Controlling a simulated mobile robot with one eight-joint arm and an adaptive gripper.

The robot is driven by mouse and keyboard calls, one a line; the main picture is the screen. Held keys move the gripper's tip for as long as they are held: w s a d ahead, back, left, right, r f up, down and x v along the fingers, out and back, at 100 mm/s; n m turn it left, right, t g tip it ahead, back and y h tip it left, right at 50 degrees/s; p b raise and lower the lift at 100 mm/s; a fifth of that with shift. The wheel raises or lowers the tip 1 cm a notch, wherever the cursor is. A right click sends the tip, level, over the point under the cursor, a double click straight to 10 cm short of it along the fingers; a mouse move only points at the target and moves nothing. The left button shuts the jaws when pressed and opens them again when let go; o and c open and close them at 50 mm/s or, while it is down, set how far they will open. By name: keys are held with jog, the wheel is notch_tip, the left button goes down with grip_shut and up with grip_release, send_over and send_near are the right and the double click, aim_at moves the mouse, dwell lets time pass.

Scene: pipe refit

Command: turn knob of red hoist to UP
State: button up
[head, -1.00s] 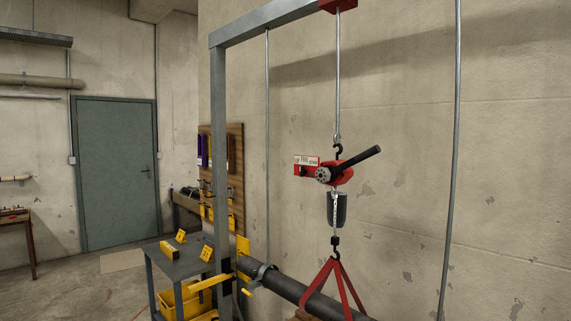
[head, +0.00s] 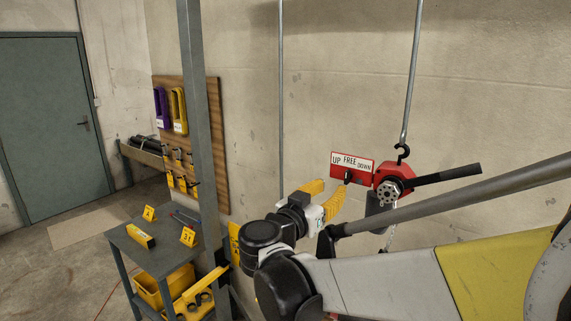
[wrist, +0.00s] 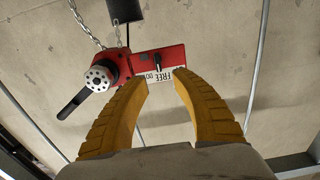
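The red hoist (head: 389,183) hangs by a hook from a rod, with a black lever handle pointing right. Its white label plate (head: 352,164) reads UP, FREE, DOWN from left to right. A small black knob (head: 348,176) sits below FREE. My gripper (head: 329,195) is to the left of and below the label, apart from it, with its yellow fingers spread. In the wrist view the hoist (wrist: 118,68) appears upside down beyond the open fingers (wrist: 160,82). The knob (wrist: 157,62) shows between and beyond the fingertips. Nothing is between the fingers.
A grey steel post (head: 203,130) stands left of my arm. A grey cart (head: 165,252) with yellow numbered markers and a yellow bin is at lower left. A wooden tool board (head: 209,130) hangs behind the post. Vertical rods (head: 281,90) run near the wall.

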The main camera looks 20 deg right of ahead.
aim_at(346, 177)
jog(key=x, duration=1)
jog(key=shift+s+d+f+p, duration=0.1)
jog(key=shift+s+p, duration=0.05)
jog(key=shift+p, duration=0.15)
jog(key=shift+c, duration=0.2)
grip_shut()
